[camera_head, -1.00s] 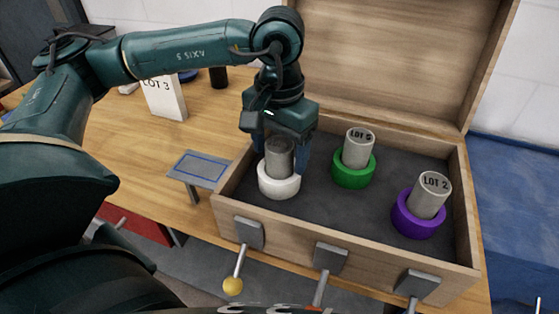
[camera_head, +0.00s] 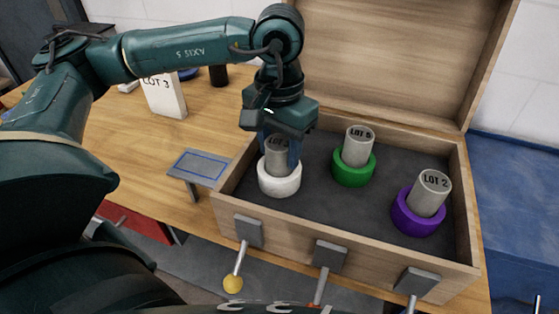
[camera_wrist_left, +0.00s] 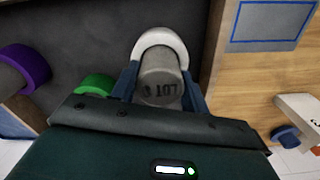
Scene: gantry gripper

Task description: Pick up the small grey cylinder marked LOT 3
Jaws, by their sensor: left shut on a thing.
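The small grey cylinder (camera_head: 278,160) stands upright in a white ring (camera_head: 279,184) at the left end of the open wooden case. The white ring (camera_wrist_left: 160,39) still surrounds the cylinder's lower part. The gripper hides part of the top in the head view. My right gripper is in neither view.
A LOT 5 cylinder (camera_head: 359,147) stands in a green ring (camera_head: 354,174), and a LOT 2 cylinder (camera_head: 430,195) in a purple ring (camera_head: 418,217). The wooden case (camera_head: 340,252) has a raised lid behind. A grey plate with a blue outline (camera_head: 199,168) and a LOT 3 card (camera_head: 165,98) are left.

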